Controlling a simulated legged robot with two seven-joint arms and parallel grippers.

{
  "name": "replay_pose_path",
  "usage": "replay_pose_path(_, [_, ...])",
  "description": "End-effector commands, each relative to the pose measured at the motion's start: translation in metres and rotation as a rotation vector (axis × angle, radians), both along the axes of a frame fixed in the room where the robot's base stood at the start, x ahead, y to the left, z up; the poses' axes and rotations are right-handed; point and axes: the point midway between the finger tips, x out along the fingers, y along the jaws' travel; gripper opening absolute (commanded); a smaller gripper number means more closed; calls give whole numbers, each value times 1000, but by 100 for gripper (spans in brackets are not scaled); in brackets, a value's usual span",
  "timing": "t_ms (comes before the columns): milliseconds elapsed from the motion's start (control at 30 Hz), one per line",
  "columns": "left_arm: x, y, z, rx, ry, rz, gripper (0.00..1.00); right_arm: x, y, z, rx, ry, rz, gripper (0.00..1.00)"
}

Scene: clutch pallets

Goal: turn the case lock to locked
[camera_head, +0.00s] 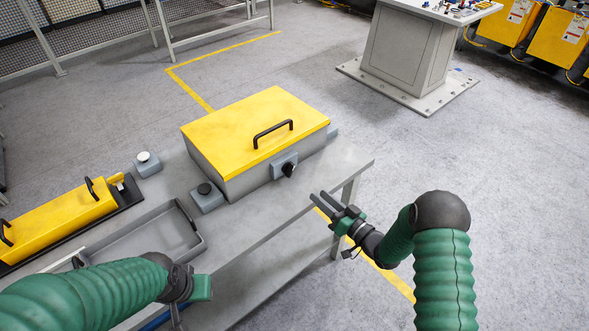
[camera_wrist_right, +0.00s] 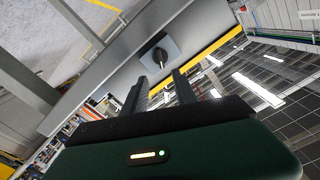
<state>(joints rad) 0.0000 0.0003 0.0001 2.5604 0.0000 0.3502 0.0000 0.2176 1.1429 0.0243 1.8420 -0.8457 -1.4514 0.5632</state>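The case (camera_head: 232,125) has a closed yellow lid with a black handle and a grey body, and stands on the grey table. Its lock is a black knob (camera_head: 288,169) on a grey plate on the case's front side. In the right wrist view the knob (camera_wrist_right: 161,55) sits just beyond and between the fingertips, with a gap left. My right gripper (camera_head: 317,196) is open and empty, to the right of the knob and apart from it. My left gripper (camera_head: 188,292) is at the lower left, away from the case; its fingers are mostly hidden.
Two small grey boxes, one with a black button (camera_head: 206,193) and one with a white button (camera_head: 147,162), stand left of the case. An empty grey tray (camera_head: 150,235) and a long yellow box (camera_head: 60,220) lie further left. The table's edge (camera_head: 290,223) runs beneath the knob.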

Motion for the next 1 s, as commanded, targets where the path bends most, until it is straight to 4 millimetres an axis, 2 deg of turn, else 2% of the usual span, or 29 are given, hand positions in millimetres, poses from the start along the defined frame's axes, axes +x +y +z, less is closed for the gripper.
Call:
replay_pose_path(300, [0,0,-2,0,-1,0,33,68,51,0,-1,-4,2,34])
replay_pose_path(500, [0,0,-4,0,-1,0,33,99,72,0,-2,-2,0,34])
replay_pose_path(633, [0,0,-4,0,-1,0,33,107,78,0,-2,-1,-1,34])
replay_pose_path(867, [0,0,-4,0,-1,0,33,108,78,1,-2,0,-2,34])
replay_pose_path(1000, [0,0,-4,0,-1,0,33,108,78,0,-2,0,-2,18])
